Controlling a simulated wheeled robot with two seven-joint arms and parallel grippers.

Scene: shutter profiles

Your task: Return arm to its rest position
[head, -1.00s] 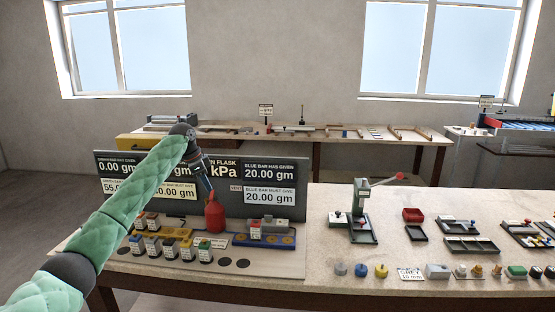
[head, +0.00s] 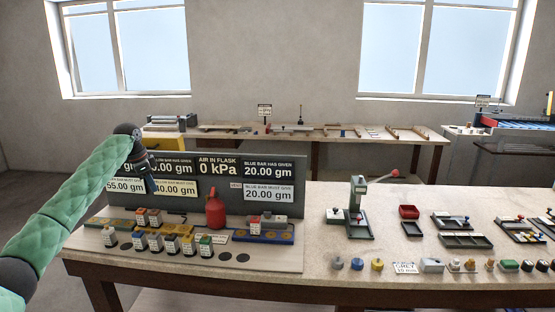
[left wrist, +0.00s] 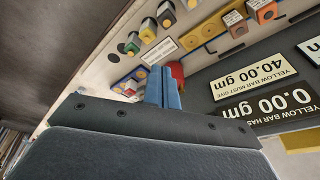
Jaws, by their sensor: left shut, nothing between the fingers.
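My left arm comes in from the left in a green padded sleeve. My left gripper (head: 151,186) is in front of the left part of the dark display panel (head: 229,181), above the board with the bars. In the left wrist view its blue fingers (left wrist: 163,88) are together with nothing between them. The red flask (head: 215,211) stands on the board to the right of the gripper, apart from it. In the left wrist view the flask (left wrist: 177,70) shows partly behind the fingers. My right gripper is not in view.
Several small labelled blocks (head: 172,243) and a blue bar (head: 263,238) are on the board below the panel. A green press (head: 359,210) with a red-knobbed lever, trays (head: 466,240) and small parts fill the table's right side. A second table (head: 315,140) stands behind.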

